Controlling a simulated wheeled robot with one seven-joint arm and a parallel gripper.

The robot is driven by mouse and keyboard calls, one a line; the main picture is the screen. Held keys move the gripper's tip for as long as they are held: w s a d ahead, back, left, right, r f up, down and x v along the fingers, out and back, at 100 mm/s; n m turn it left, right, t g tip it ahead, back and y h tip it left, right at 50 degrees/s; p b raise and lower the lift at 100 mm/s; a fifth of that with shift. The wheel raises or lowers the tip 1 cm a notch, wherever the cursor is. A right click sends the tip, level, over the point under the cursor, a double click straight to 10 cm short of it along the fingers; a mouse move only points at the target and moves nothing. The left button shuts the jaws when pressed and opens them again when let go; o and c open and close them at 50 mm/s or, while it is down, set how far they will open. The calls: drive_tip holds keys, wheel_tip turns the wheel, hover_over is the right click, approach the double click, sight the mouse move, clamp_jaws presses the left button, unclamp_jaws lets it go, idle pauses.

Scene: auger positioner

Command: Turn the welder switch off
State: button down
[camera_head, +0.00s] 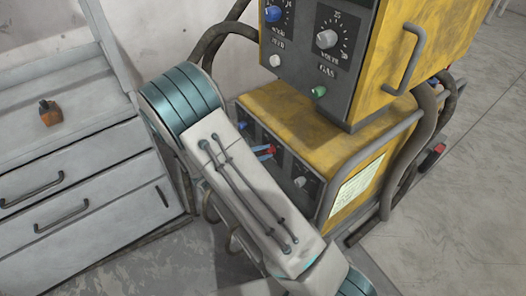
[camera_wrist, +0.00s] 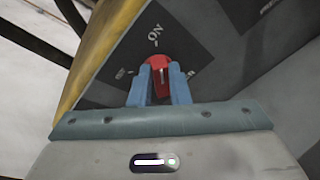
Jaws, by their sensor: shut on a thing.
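The welder switch is a red knob (camera_wrist: 160,73) on a dark panel of the yellow welder (camera_head: 291,112). In the wrist view the word ON is printed above the knob, and a smaller label to its left is hard to read. A pale line on the knob points roughly up. My gripper (camera_wrist: 158,88) has its two blue fingers on either side of the knob, shut on it. In the head view my gripper (camera_head: 265,151) reaches the lower front panel, and my arm hides part of that panel.
A second yellow unit (camera_head: 430,45) with GAS and other knobs sits above the lower one. Grey tube rails and thick cables (camera_head: 428,115) run along the right side.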

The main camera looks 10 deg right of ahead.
drive_tip(key=shift+w+a+f+n+g+h+p, duration=0.25)
drive_tip(key=shift+n+g+h+p, duration=0.35)
drive_tip(key=shift+n+p, duration=1.25)
drive_tip(key=shift+w+a+n+g+h+p, duration=0.1)
drive_tip(key=shift+w+n+g+h+p, duration=0.45)
drive_tip(key=shift+n, duration=2.35)
drive_tip(key=shift+w+a+f+n+g+h+p, duration=0.1)
drive_tip(key=shift+n+g+h+p, duration=0.55)
drive_tip(key=shift+n+p, duration=1.35)
drive_tip(key=shift+n+b, duration=0.35)
drive_tip(key=shift+n, duration=0.1)
drive_tip(key=c, duration=1.4)
unclamp_jaws()
drive_tip(key=shift+o, duration=0.2)
drive_tip(key=s+a, duration=0.1)
drive_tip(key=a, duration=1.2)
drive_tip(key=shift+s+a+b, duration=0.3)
drive_tip(key=shift+a+b, duration=0.1)
